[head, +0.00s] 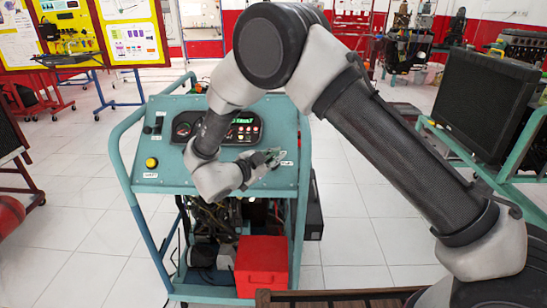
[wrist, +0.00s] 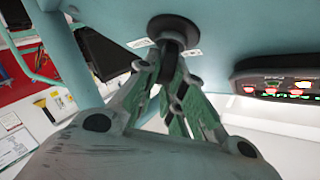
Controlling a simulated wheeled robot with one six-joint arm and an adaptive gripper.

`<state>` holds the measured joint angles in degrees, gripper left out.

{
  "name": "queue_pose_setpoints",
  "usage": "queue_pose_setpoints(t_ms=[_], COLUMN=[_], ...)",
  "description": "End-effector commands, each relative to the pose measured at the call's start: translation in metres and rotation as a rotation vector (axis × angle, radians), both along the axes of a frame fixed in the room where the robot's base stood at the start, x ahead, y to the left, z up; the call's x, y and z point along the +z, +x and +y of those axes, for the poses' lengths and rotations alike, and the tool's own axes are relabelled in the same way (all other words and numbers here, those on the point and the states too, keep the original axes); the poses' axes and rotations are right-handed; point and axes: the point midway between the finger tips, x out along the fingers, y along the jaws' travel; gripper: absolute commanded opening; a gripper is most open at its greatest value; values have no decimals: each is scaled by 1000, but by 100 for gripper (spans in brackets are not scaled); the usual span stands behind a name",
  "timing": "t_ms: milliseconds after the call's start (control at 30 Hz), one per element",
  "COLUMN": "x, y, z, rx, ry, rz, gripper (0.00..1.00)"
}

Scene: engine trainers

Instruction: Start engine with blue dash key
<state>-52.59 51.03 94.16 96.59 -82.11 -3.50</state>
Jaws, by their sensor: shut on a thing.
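The teal dash panel (head: 170,125) of an engine trainer faces me in the head view. My gripper (head: 266,158) is at the right part of this panel. In the wrist view my gripper (wrist: 172,62) is shut on the dark dash key (wrist: 173,42), which sits in a round black switch base (wrist: 174,27) on the teal surface. The key looks dark, not clearly blue; its far part is hidden by the fingers. The gauge cluster (head: 241,130) left of my gripper shows green lit text, and it also appears in the wrist view (wrist: 280,83).
A yellow button (head: 151,162) is on the panel's left side. Blue tubular rails (head: 128,180) edge the stand. A red box (head: 262,265) sits low in it, below my gripper. Another stand with a dark screen (head: 485,100) is at right.

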Motion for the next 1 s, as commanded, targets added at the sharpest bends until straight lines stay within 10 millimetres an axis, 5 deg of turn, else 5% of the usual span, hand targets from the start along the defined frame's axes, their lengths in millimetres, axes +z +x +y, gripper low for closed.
queue_pose_setpoints(t_ms=[500, 1000], x=[-8, -8], y=[-4, -5], z=[1, 1], rx=[-290, -373], ry=[267, 341], rz=[3, 1], gripper=[0, 0])
